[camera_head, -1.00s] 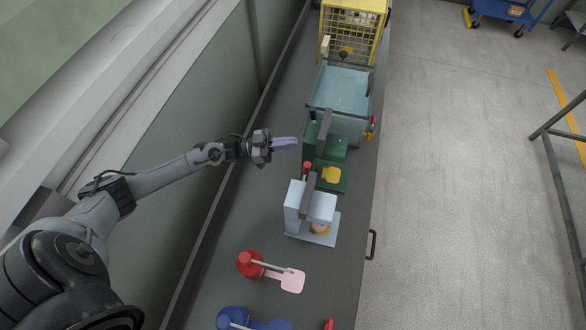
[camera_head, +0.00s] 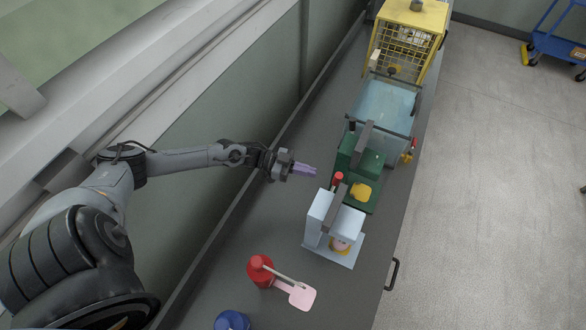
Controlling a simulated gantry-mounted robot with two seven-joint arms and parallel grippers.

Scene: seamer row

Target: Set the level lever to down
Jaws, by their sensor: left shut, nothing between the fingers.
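My left gripper (camera_head: 305,170) reaches in from the left. Its purple fingers are shut and empty, just left of a red knob (camera_head: 338,178), with a gap between them in the picture. The knob stands by the light blue machine (camera_head: 322,208), which has a dark grey bar (camera_head: 336,192) on top. The green machine (camera_head: 361,154) behind it has a similar grey bar (camera_head: 363,137). I cannot tell which of these parts is the level lever, or its setting. My right gripper is out of view.
A red unit with a pink plate (camera_head: 301,296) and a blue unit (camera_head: 231,320) stand nearer me. A glassy blue box (camera_head: 384,104) and a yellow cage (camera_head: 411,34) stand farther back. The grey bench (camera_head: 250,225) is bare left of the machines.

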